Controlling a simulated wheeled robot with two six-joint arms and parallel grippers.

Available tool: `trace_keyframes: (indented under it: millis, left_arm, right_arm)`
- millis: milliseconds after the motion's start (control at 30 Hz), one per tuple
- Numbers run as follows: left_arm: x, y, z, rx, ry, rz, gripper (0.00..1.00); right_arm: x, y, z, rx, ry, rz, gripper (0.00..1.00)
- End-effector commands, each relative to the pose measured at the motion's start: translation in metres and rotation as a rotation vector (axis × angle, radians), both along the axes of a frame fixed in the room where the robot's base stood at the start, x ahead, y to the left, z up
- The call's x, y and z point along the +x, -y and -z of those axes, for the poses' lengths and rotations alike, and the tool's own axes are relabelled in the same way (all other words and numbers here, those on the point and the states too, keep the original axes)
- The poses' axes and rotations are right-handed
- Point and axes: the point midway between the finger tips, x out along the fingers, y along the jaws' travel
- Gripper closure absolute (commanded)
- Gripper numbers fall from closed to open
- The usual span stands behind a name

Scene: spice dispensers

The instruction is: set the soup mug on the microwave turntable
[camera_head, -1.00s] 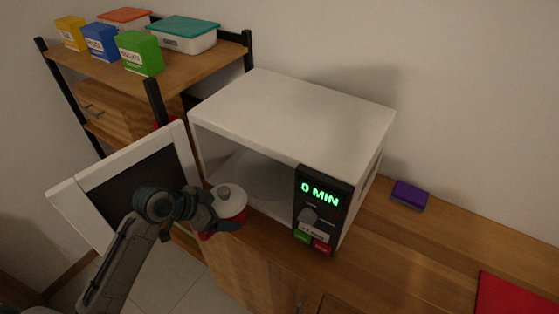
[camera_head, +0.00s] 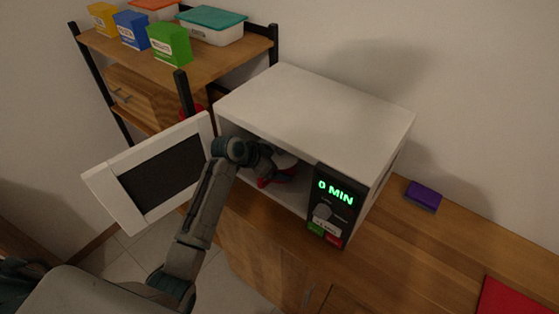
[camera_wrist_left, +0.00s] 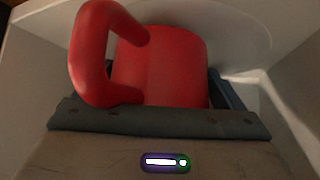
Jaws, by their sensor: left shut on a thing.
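The soup mug (camera_wrist_left: 175,65) is red with a big handle at its left in the left wrist view. My left gripper is shut on the mug and reaches through the open front of the white microwave (camera_head: 315,105). The round turntable (camera_wrist_left: 235,25) shows behind the mug in the left wrist view. Whether the mug touches the turntable I cannot tell. My right gripper is not in view.
The microwave door (camera_head: 160,170) stands open to the left, close beside my left arm. The control panel (camera_head: 333,205) reads 0 MIN. A purple sponge (camera_head: 423,196) and a red mat (camera_head: 505,297) lie on the wooden counter (camera_head: 400,260). Boxes stand on the shelf (camera_head: 205,70).

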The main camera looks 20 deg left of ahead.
Motion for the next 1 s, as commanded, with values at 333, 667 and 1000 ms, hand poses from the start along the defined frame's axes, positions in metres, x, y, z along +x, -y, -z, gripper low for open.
trace_keyframes:
  millis: [333,667,1000]
  left_arm:
    - [0.018,0.007,0.002,-0.002,0.003,-0.001,0.5]
    - [0.018,0.007,0.004,-0.002,0.004,0.0,0.5]
    - [0.017,0.007,0.007,-0.001,0.001,0.0,0.0]
  right_arm:
    - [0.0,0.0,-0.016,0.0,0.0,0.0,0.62]
    - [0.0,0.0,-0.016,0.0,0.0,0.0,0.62]
    - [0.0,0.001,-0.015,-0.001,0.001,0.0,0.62]
